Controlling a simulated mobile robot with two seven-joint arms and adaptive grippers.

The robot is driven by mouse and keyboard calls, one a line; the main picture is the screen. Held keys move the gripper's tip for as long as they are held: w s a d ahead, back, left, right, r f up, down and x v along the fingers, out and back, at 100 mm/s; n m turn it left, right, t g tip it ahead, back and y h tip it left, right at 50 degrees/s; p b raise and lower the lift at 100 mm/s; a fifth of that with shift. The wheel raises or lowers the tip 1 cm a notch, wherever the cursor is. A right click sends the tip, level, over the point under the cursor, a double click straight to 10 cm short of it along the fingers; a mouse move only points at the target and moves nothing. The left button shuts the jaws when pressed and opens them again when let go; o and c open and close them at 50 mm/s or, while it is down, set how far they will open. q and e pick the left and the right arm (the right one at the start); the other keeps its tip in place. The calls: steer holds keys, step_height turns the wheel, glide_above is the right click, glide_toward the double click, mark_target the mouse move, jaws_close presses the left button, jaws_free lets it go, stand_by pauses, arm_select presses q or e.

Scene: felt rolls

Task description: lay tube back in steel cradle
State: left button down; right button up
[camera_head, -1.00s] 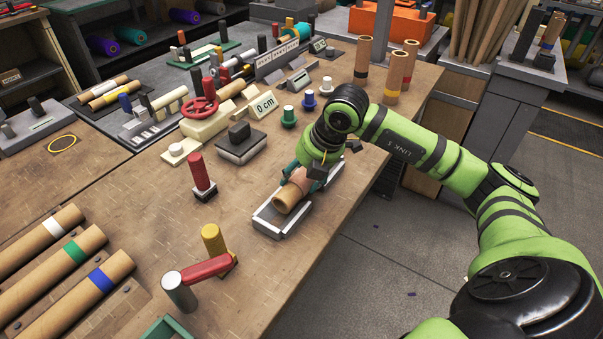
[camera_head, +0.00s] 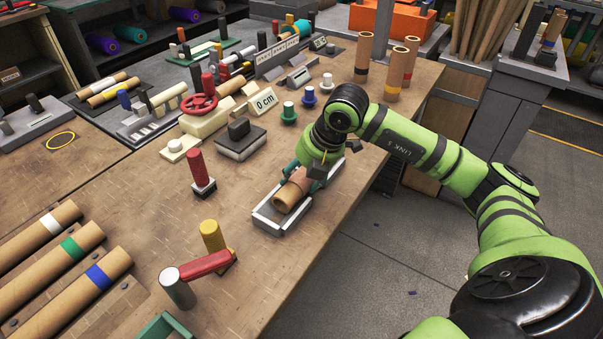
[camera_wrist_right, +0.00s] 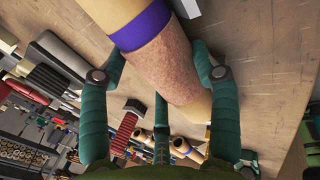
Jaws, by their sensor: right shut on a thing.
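My right gripper (camera_head: 308,178) is shut around a brown cardboard tube (camera_head: 292,194). In the right wrist view the tube (camera_wrist_right: 165,55) runs diagonally between the teal fingers of the gripper (camera_wrist_right: 160,78), with a purple band and a rougher brown stretch. The steel cradle (camera_head: 264,224) is a low grey tray near the table's front edge. The tube's near end lies over the cradle, within its outline. I cannot tell whether the tube touches the cradle floor. The gripper and wrist hide the tube's far part. My left gripper is not in view.
Three banded tubes (camera_head: 62,255) lie at the left. A red-handled lever (camera_head: 205,264) and a red post (camera_head: 196,170) stand left of the cradle. A black block (camera_head: 240,140) and the 0 cm sign (camera_head: 264,101) are behind it. Bare table lies in front.

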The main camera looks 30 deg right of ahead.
steer(key=shift+f, duration=0.25)
stand_by(0.4)
steer(key=o, duration=1.6)
steer(key=shift+o, duration=0.2)
steer(key=shift+s+r, duration=0.1)
steer(key=shift+r, duration=0.15)
steer(key=v, duration=1.1)
steer(key=shift+r, duration=0.25)
steer(key=shift+s+d, duration=0.1)
